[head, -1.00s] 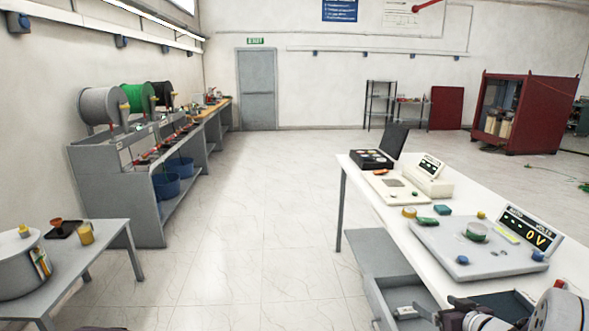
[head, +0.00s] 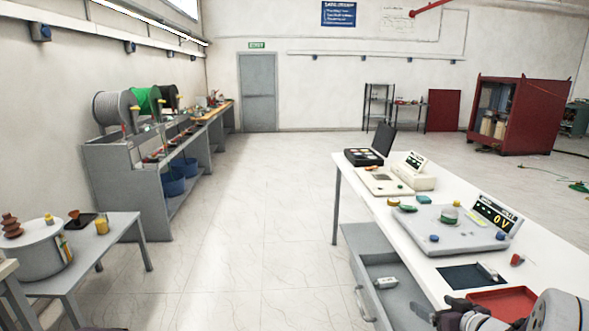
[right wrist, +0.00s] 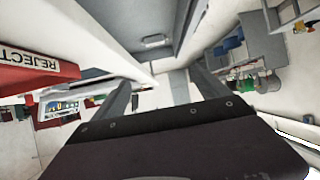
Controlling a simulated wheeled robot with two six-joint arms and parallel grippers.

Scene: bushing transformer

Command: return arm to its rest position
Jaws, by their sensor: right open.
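My right gripper (head: 450,313) is at the bottom right of the head view, beside the near part of the white table (head: 560,262). In the right wrist view its two grey fingers stand apart behind the dark palm (right wrist: 165,85). The gripper is open, with nothing seen between the fingers. Part of my right arm fills the bottom right corner of the head view. My left gripper is not in view.
The drawer (head: 372,262) under the table is open beside my right gripper. A red tray (head: 508,303) and a dark mat (head: 462,279) lie on the tabletop close by. A grey side table (head: 115,235) stands at left; the floor between is clear.

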